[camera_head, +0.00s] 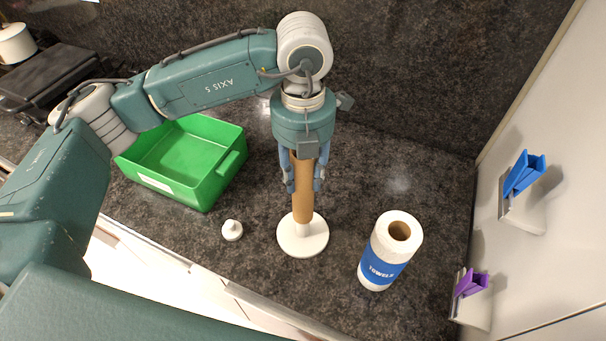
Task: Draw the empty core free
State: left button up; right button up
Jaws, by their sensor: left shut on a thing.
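The empty core (303,190) is a brown cardboard tube. It stands upright around the post of a white holder with a round base (302,238). The tube's lower end is just above the base, with a short piece of white post showing below it. My left gripper (304,184) comes down from above and is shut on the upper part of the core. The core's top end is hidden inside the gripper. A full towel roll (384,262) with a blue label stands on the counter to the right of the holder. My right gripper is not in view.
A small white knobbed cap (232,230) lies left of the holder. An empty green bin (205,188) stands behind it to the left. Blue (523,174) and purple (470,283) clips are on the right wall. The dark counter (430,190) is clear behind the roll.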

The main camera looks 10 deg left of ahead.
aim_at(303, 162)
pick_arm(q)
jog(key=shift+r, duration=0.45)
jog(key=shift+r+p, duration=0.75)
jog(key=shift+r, duration=0.75)
jog(key=shift+r+p, duration=0.65)
jog(key=shift+r, duration=0.85)
